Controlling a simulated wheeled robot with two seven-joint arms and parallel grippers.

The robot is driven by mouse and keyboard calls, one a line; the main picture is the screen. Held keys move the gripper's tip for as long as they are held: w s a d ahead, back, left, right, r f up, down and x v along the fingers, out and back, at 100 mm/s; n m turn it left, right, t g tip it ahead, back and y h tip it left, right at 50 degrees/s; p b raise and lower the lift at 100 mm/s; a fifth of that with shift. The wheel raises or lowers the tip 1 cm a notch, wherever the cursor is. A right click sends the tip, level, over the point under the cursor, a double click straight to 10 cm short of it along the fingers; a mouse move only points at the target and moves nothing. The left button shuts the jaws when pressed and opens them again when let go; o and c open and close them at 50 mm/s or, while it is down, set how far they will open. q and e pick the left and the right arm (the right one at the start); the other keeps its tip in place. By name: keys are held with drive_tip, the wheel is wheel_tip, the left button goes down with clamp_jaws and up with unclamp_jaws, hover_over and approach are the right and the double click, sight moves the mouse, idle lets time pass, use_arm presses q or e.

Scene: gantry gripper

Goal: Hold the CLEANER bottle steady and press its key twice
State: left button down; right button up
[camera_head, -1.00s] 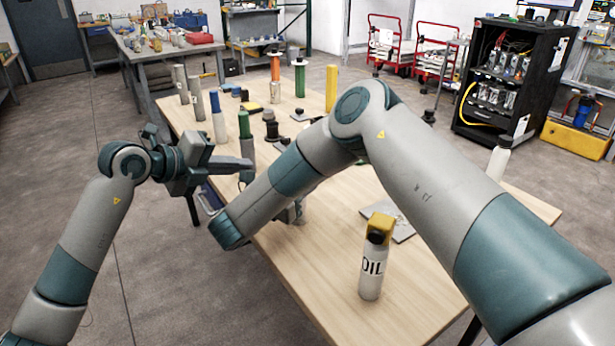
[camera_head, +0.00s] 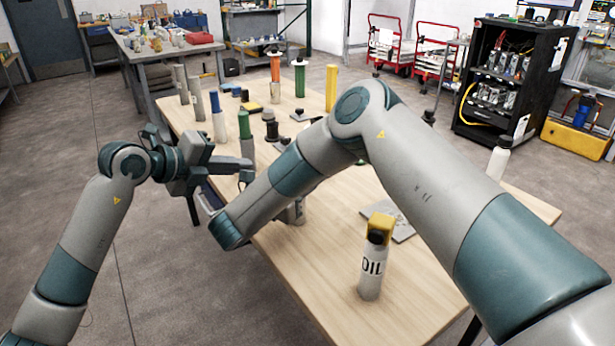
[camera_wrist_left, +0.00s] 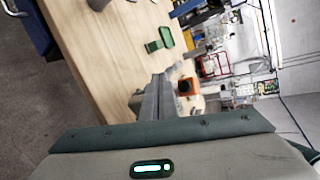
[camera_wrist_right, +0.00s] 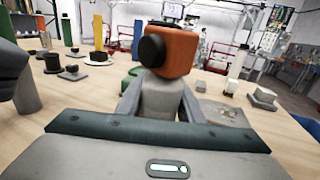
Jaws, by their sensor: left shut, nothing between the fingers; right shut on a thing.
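A bottle with an orange head and a round black key shows in the right wrist view (camera_wrist_right: 172,50). Its label is out of sight, so I cannot read whether it says CLEANER. My right gripper (camera_wrist_right: 160,102) is shut around its grey body; the head stands above the fingers. In the head view my right arm hides most of this bottle. My left gripper (camera_head: 248,164) is shut and empty, left of my right forearm. In the left wrist view its closed fingers (camera_wrist_left: 162,80) point toward the orange head (camera_wrist_left: 187,86), seemingly apart from it.
A white OIL bottle (camera_head: 371,268) with a yellow head stands at the table's near end, beside a flat grey plate (camera_head: 398,226). A green-topped cylinder (camera_head: 244,130) and several others stand farther back. Another white bottle (camera_head: 498,158) is at the right.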

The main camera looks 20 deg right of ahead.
use_arm(q)
drive_tip(key=shift+a, duration=0.1)
drive_tip(key=a, duration=0.2)
drive_tip(key=shift+w+a, duration=0.3)
drive_tip(key=shift+w, duration=0.05)
drive_tip(key=shift+d, duration=0.15)
drive_tip(key=s+d, duration=0.2)
drive_tip(key=d, duration=0.6)
drive_tip(key=shift+d, duration=0.2)
drive_tip(key=shift+s+d, duration=0.1)
drive_tip(key=shift+d, duration=0.35)
idle(2.3)
drive_tip(key=shift+a, duration=0.45)
idle(0.3)
